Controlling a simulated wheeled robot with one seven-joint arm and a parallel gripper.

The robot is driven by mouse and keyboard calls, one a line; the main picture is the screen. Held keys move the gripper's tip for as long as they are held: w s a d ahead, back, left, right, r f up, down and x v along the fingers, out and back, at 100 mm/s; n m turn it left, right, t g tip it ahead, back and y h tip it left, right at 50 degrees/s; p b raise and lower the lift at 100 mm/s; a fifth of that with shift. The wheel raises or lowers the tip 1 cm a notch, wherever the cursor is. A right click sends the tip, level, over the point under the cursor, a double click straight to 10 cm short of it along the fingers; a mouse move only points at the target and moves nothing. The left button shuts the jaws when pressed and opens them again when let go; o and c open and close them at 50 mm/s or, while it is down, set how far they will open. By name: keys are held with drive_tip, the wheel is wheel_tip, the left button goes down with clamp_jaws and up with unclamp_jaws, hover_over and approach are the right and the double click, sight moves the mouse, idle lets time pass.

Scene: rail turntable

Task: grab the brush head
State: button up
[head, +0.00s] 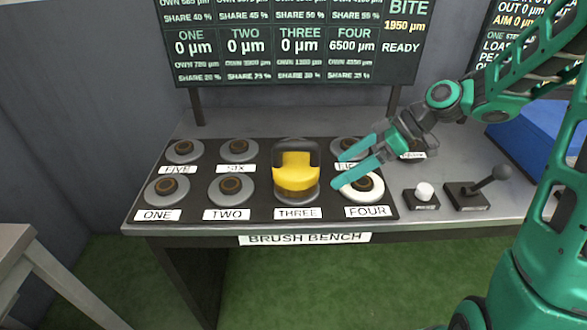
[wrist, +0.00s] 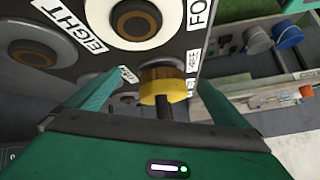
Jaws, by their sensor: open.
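The brush head (head: 296,180) is a yellow block with a dark loop handle on top. It sits upright on station THREE of the brush bench (head: 420,180). In the wrist view the brush head (wrist: 163,88) shows yellow and brown with its dark handle, between the fingertips in the picture. My gripper (head: 341,170) is open and empty. Its green fingers point left towards the brush head, apart from it, over the FOUR and EIGHT stations in the head view. The fingers partly hide station EIGHT there.
Round stations with brown centres stand in two rows; station FOUR (head: 376,189) has a white ring. A white button (head: 424,190) and a black lever (head: 490,185) sit to the right. A display board (head: 300,45) stands behind. A blue bucket (wrist: 287,32) shows in the wrist view.

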sight(314, 164)
drive_tip(key=a+n+y, duration=0.1)
drive_tip(key=w+a+n+y, duration=0.1)
drive_tip(key=shift+r+n+g+y, duration=0.2)
drive_tip(key=shift+n+g+y, duration=0.1)
drive_tip(key=shift+n+y, duration=0.9)
drive_tip(key=a, duration=0.4)
drive_tip(key=a+f, duration=0.1)
drive_tip(key=shift+w+a, duration=0.4)
drive_tip(key=x, duration=0.2)
drive_tip(key=f+x, duration=0.1)
drive_tip(key=shift+a+f, duration=0.1)
drive_tip(key=shift+a, duration=0.1)
drive_tip(key=shift+a+f, duration=0.25)
drive_tip(key=shift+a, duration=0.4)
drive_tip(key=c, duration=1.5)
drive_tip(key=shift+r, duration=0.1)
drive_tip(key=c, duration=0.4)
